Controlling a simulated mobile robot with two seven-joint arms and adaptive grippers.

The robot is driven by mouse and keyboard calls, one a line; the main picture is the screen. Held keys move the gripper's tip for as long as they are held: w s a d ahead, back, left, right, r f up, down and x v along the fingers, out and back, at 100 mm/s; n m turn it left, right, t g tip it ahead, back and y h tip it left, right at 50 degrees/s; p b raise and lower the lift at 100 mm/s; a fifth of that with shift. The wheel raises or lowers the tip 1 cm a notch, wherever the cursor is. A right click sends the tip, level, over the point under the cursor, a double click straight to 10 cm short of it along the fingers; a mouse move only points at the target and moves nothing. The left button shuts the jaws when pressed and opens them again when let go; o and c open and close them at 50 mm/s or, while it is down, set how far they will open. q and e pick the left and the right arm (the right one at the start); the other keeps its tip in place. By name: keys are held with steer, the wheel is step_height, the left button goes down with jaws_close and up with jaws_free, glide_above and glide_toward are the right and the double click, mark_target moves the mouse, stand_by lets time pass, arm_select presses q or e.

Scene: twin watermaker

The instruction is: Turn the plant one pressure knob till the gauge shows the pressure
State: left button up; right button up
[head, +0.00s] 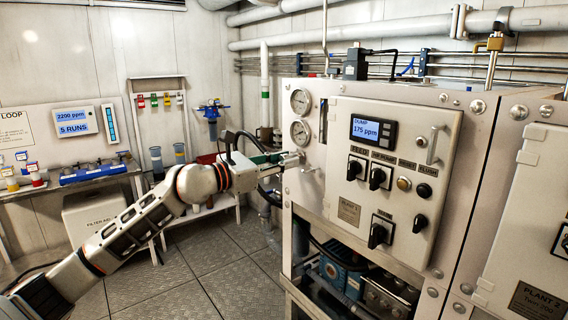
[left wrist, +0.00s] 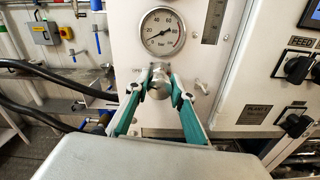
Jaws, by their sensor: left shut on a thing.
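In the left wrist view the silver pressure knob (left wrist: 158,84) sticks out of the panel front below a round gauge (left wrist: 162,32) marked in bar. The gauge has a white dial with a red mark; its needle is too small to read surely. My left gripper (left wrist: 158,92) has its two green-padded fingers closed on the knob, one on each side. In the head view my left gripper (head: 292,158) reaches the panel from the left, just below two stacked gauges, the lower one (head: 300,132) nearest. The knob is mostly hidden there. My right gripper is not in view.
The plant's control box (head: 390,170) with black switches and a display reading "DUMP 175 ppm" stands right of the knob. A black hose (left wrist: 60,72) runs at the left. The floor (head: 190,260) is clear.

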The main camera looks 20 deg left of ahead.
arm_select(q)
steer(key=m+b, duration=0.1)
steer(key=m, duration=0.4)
steer(key=shift+f+m+b, duration=0.15)
steer(key=shift+m+b, duration=0.15)
steer(key=shift+b, duration=0.05)
steer(key=m+b, duration=0.2)
steer(key=m, duration=0.4)
steer(key=m+b, duration=0.1)
steer(key=m, duration=0.4)
steer(key=shift+m, duration=0.3)
steer(key=shift+m+b, duration=0.3)
steer(key=shift+m, duration=1.5)
